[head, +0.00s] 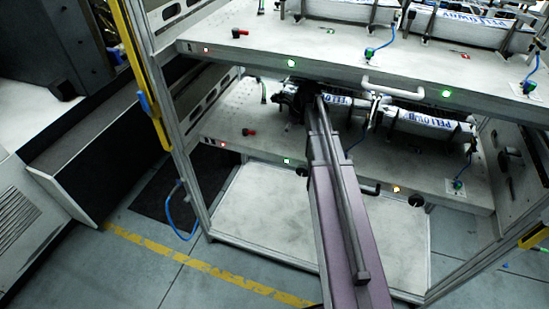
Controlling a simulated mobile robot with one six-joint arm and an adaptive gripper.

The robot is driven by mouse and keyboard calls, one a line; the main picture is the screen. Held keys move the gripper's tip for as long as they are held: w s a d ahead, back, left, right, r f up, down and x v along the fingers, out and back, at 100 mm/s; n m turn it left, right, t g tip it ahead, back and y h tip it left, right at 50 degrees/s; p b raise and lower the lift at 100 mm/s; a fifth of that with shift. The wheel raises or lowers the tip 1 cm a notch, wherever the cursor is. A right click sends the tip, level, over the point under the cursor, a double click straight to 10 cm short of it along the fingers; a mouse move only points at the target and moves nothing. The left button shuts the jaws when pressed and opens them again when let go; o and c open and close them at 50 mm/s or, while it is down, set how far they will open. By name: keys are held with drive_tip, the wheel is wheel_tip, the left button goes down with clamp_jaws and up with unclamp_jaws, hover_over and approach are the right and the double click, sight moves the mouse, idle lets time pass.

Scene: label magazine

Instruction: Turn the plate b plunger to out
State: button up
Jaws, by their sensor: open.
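Two pale plates sit one above the other in a metal frame, an upper plate (300,45) and a lower plate (270,150). I cannot read which is plate b. A round black knob (415,200) on the lower plate's front edge, near its right end, may be the plunger; its setting is too small to tell. My arm reaches up over the lower plate from the bottom of the view. My gripper (309,95) is dark and small at its far end, just below the upper plate's edge, in front of the lower row of parts. It is open; its fingertips are hard to make out.
A white handle (393,90) juts from the upper plate's front edge. A yellow post (140,70) bounds the left side.

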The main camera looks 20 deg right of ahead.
drive_tip(key=shift+s+a+r+n+g+h+p, duration=0.1)
drive_tip(key=shift+s+a+n+g+h+p, duration=0.05)
drive_tip(key=shift+s+a+n, duration=0.35)
drive_tip(key=shift+s+a+r+n+g+h+p, duration=0.15)
drive_tip(key=shift+s+a+n, duration=0.1)
drive_tip(key=shift+s+n, duration=0.35)
drive_tip(key=s+a+r+n+g+h+p, duration=0.1)
drive_tip(key=s+a+n+p, duration=0.1)
drive_tip(key=s+a+n, duration=0.2)
drive_tip(key=s+a+r+n+h+p, duration=0.1)
drive_tip(key=s+a+n, duration=0.3)
drive_tip(key=s+n, duration=0.6)
drive_tip(key=shift+r+n+g+p, duration=0.4)
drive_tip(key=shift+n+p, duration=0.1)
drive_tip(key=shift+n, duration=1.1)
drive_tip(key=s+n, duration=0.1)
drive_tip(key=n, duration=0.1)
drive_tip(key=s+a+n, duration=0.1)
drive_tip(key=s+n, duration=0.1)
drive_tip(key=s+n+h, duration=0.1)
drive_tip(key=shift+s+a+f+n, duration=0.1)
drive_tip(key=shift+s+a+n, duration=0.15)
drive_tip(key=shift+s+n, duration=0.15)
drive_tip(key=shift+a, duration=0.1)
